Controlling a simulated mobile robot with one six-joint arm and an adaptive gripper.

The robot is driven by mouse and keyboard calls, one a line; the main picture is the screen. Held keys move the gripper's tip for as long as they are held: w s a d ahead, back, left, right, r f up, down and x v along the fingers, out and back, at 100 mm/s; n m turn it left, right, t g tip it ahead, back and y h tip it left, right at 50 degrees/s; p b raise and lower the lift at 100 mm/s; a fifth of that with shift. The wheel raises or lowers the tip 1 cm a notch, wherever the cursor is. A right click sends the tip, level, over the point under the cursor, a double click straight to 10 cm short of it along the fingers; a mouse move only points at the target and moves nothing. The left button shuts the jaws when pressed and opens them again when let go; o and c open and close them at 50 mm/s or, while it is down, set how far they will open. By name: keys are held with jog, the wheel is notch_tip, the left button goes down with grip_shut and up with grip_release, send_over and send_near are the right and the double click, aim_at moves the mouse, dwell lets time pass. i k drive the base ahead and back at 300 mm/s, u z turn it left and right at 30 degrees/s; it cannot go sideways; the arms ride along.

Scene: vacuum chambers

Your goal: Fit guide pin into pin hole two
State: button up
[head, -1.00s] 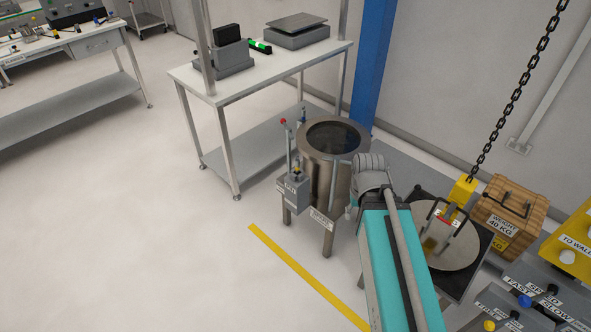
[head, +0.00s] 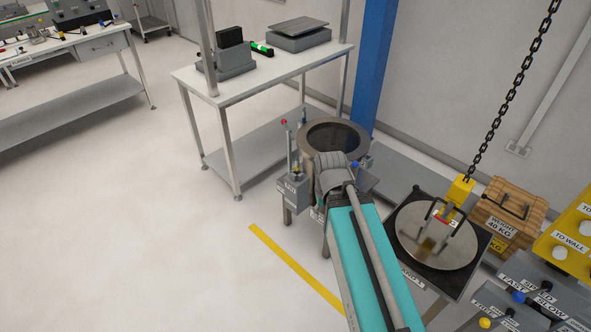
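The steel vacuum chamber (head: 333,128) stands on legs with its round top open and dark inside. A grey block (head: 293,188) at its left side carries upright rods, one with a red tip (head: 284,122). I cannot tell which rod, if any, is the guide pin. A blue-tipped part (head: 355,164) shows at the chamber's right front, beside my wrist. Pin hole two cannot be made out. My teal arm reaches up to the chamber's front, and its grey wrist covers part of the chamber wall. My gripper is hidden behind the wrist.
A round steel lid (head: 415,218) with handles lies on a black square stand at right, under a yellow hook (head: 461,190) on a chain. A wooden weight crate (head: 522,207) and control boxes (head: 548,281) stand further right. A white bench (head: 262,80) is behind left.

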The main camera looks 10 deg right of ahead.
aim_at(316, 135)
jog(key=i, duration=1)
jog(key=u, duration=0.05)
